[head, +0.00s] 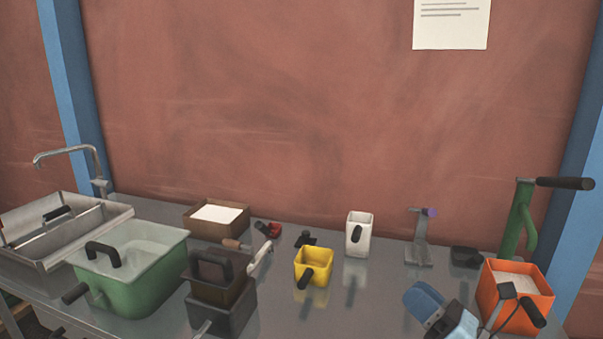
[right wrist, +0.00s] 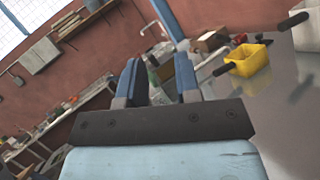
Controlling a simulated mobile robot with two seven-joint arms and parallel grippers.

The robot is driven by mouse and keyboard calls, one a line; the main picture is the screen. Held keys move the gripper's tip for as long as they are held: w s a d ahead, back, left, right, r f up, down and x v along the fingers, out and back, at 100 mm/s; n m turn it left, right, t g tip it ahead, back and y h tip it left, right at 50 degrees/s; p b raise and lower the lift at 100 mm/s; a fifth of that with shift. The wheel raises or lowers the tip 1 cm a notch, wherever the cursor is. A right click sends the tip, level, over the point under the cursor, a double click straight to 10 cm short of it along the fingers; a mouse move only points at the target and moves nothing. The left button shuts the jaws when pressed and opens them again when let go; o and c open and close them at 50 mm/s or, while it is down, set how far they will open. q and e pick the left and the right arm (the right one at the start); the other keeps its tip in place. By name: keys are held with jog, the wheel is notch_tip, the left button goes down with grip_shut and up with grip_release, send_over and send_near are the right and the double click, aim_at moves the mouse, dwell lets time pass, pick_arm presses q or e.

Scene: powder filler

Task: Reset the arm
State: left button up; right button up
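My right gripper (head: 424,298) is at the lower right of the head view, with blue fingers tilted up and to the left. It hangs above the front part of the metal table (head: 375,312), left of an orange container (head: 533,289). In the right wrist view the two blue fingers of the gripper (right wrist: 160,76) stand apart. Nothing is seen held between them. My left gripper is not in view.
A yellow container (head: 313,266) stands left of my right gripper, with a white container (head: 358,236) behind it. A green press-like tool (head: 516,222) stands at the right. Brown boxes (head: 217,221), a green bin (head: 135,275) and a sink (head: 50,230) fill the left.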

jog(key=s+d+f+m+h, duration=0.25)
jog(key=f+m+h, duration=0.2)
jog(key=m, duration=0.45)
jog(key=s+d+f+m+g+h, duration=0.1)
jog(key=s+d+f+m+h, duration=0.2)
jog(key=m+h, duration=0.45)
jog(key=s+d+f+m+h, duration=0.1)
jog(key=d+f+m+h, duration=0.3)
jog(key=m, duration=0.6)
jog(key=s+a+f+m+g+y, duration=0.1)
jog(key=s+a+f+m+g, duration=0.1)
jog(key=s+f+m+g, duration=0.65)
jog(key=s+a+f+m+g, duration=0.1)
jog(key=s+f+m+g, duration=0.3)
jog(key=s, duration=0.7)
jog(key=w+a+f+n+t+y+p, duration=0.2)
jog(key=w+a+t+p, duration=0.4)
jog(key=p, duration=0.5)
jog(key=shift+a+f+t+y+p, duration=0.3)
jog(key=shift+t+y, duration=0.3)
jog(key=shift+t, duration=0.35)
